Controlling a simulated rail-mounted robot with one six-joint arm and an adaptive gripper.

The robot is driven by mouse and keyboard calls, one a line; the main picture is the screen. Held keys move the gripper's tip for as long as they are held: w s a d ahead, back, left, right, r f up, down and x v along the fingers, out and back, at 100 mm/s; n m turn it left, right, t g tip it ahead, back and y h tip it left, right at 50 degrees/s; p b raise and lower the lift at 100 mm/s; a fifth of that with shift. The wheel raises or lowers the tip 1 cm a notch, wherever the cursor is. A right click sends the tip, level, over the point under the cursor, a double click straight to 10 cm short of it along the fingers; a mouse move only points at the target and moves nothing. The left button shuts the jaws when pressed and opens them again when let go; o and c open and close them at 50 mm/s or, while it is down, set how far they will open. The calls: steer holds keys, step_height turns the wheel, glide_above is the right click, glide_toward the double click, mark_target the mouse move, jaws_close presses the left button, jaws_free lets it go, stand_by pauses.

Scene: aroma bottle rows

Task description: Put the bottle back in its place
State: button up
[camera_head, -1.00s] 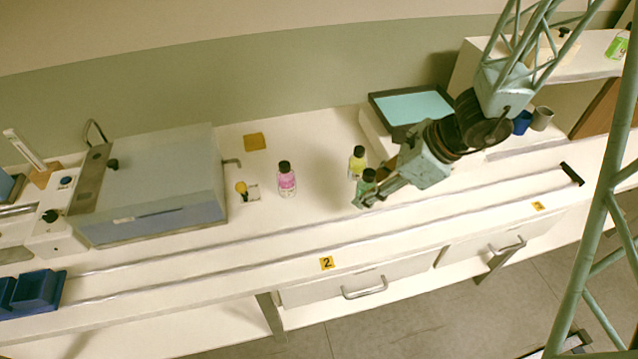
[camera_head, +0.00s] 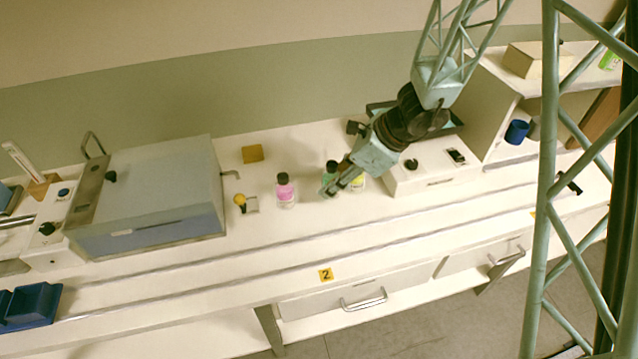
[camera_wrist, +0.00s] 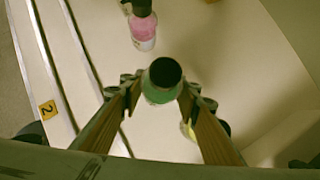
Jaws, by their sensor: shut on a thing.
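A green bottle with a black cap (camera_head: 328,179) is between the fingers of my gripper (camera_head: 334,189). In the wrist view the green bottle (camera_wrist: 161,82) is upright between both fingertips of my gripper (camera_wrist: 160,92), which is shut on it. Whether its base touches the bench cannot be told. A pink bottle with a black cap (camera_head: 285,190) stands on the bench to its left; it also shows at the top of the wrist view (camera_wrist: 143,27). A yellow bottle (camera_head: 358,183) is just right of the gripper, partly hidden by it.
A large grey box-shaped instrument (camera_head: 150,190) stands to the left. An orange block (camera_head: 252,154) lies at the back. A white device (camera_head: 435,166) is on the right, with a blue cup (camera_head: 516,131) beyond. Rails run along the bench front; the bench before the bottles is clear.

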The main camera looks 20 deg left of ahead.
steer(key=shift+w+a+f, duration=0.1)
steer(key=shift+w+a, duration=0.3)
steer(key=shift+a, duration=0.3)
steer(key=shift+w+a+f, duration=0.1)
steer(key=shift+w+a, duration=0.25)
steer(key=shift+a, duration=0.3)
steer(key=shift+w+a, duration=0.4)
steer(key=shift+a, duration=0.3)
steer(key=shift+f+b, duration=0.7)
steer(key=shift+f, duration=1.05)
steer(key=shift+f, duration=0.2)
steer(key=o, duration=1)
steer(key=shift+r, duration=0.2)
